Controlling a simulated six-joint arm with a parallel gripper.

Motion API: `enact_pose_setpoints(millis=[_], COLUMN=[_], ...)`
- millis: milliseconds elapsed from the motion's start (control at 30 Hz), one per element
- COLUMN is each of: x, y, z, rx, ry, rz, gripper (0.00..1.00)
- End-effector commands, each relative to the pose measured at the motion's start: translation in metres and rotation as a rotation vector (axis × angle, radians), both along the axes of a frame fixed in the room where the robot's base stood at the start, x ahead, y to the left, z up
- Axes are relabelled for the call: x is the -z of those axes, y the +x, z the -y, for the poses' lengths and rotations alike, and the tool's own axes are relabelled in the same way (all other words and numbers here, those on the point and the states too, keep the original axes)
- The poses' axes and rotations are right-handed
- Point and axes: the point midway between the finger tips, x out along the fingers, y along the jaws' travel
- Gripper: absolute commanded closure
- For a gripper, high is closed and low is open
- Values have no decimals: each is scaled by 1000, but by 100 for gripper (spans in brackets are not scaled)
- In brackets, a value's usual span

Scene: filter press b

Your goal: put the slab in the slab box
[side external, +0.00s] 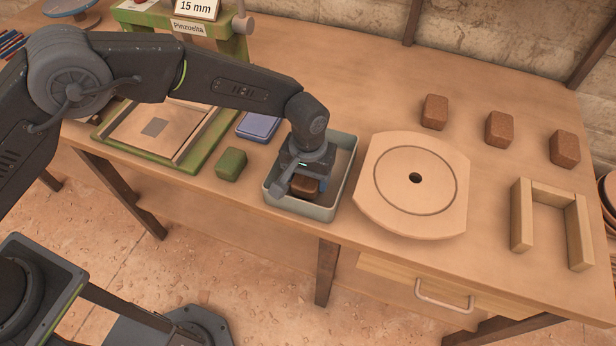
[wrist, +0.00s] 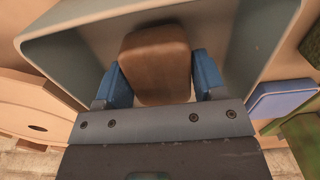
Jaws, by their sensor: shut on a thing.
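The slab is a brown block with rounded edges (side external: 304,187); it also shows in the wrist view (wrist: 155,62). My gripper (side external: 306,184) points down and is shut on the slab, with a blue finger on each side of it in the wrist view (wrist: 160,80). The slab box is a grey-green open box (side external: 302,209) directly below and around my gripper; its walls show in the wrist view (wrist: 70,62). The slab is within the box's walls. Whether it touches the floor of the box is hidden.
A green block (side external: 231,164) and a blue slab-like piece (side external: 258,126) lie left of the box. A round-cornered pale disc with a hole (side external: 440,180) stands close on the right. Beyond are brown blocks (side external: 499,129) and a U-shaped wooden frame (side external: 522,215). A green frame (side external: 190,160) lies left.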

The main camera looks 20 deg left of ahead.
Motion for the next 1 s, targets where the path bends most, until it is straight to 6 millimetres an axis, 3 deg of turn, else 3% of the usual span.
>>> enact_pose_setpoints(millis=[100,433,467,500,733,1000], x=[11,14,15,15,14,12], y=[1,1,0,0,0,0], z=[0,0,0,0,0,0], rx=[0,0,0,0,0,0], ry=[-1,-1,0,-1,-1,-1], rz=[2,2,1,1,1,2], gripper=[68,68,35,32,11,11])
